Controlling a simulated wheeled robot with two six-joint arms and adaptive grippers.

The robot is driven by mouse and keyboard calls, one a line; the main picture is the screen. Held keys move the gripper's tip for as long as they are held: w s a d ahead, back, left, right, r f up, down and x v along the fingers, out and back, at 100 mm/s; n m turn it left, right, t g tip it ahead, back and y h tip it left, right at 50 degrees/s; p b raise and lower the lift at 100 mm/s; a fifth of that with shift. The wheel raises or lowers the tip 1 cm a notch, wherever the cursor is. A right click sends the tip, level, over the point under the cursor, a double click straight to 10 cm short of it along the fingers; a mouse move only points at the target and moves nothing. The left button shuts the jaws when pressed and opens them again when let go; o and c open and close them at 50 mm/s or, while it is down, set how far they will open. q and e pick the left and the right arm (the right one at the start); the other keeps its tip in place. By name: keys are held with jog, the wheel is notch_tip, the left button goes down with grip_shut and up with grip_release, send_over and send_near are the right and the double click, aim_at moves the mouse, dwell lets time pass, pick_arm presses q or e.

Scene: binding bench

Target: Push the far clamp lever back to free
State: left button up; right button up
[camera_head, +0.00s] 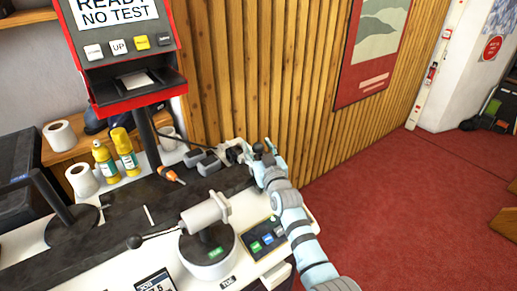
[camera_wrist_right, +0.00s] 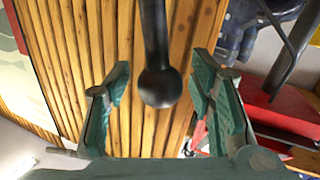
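In the right wrist view, a black lever (camera_wrist_right: 156,35) ends in a round black knob (camera_wrist_right: 160,88). The knob hangs between the two spread fingers of my right gripper (camera_wrist_right: 161,70), with a gap visible on each side. In the head view my right gripper (camera_head: 260,153) is at the far end of the bench, beside the grey far clamp (camera_head: 208,163); it partly hides the lever there. A nearer clamp (camera_head: 206,212) has its own lever with a black knob (camera_head: 134,242) pointing left. My left gripper is in neither view.
A red-framed test unit (camera_head: 128,50) stands at the back on a dark post. A button panel (camera_head: 264,238) is near my right arm. A slatted wood wall (camera_head: 250,70) rises behind.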

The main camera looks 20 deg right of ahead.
grip_shut()
jog(key=shift+w+d, duration=0.1)
jog(key=shift+d, duration=0.05)
jog(key=shift+w+d+r+m, duration=0.2)
jog(key=shift+w+d+m, duration=0.05)
jog(key=shift+d+m, duration=0.4)
jog(key=w+d+f+m+g+y+b, duration=0.1)
jog(key=w+d+f+m+g+b, duration=0.1)
jog(key=d+m+b, duration=0.3)
jog(key=w+d+f+m+g+y+b, duration=0.1)
jog(key=d+f+m+b, duration=0.2)
jog(key=d+m+b, duration=0.1)
jog(key=shift+w+d+m+g+y+b, duration=0.35)
jog(key=shift+w+d+g+y+b, duration=0.1)
jog(key=shift+d, duration=0.55)
dwell(0.9)
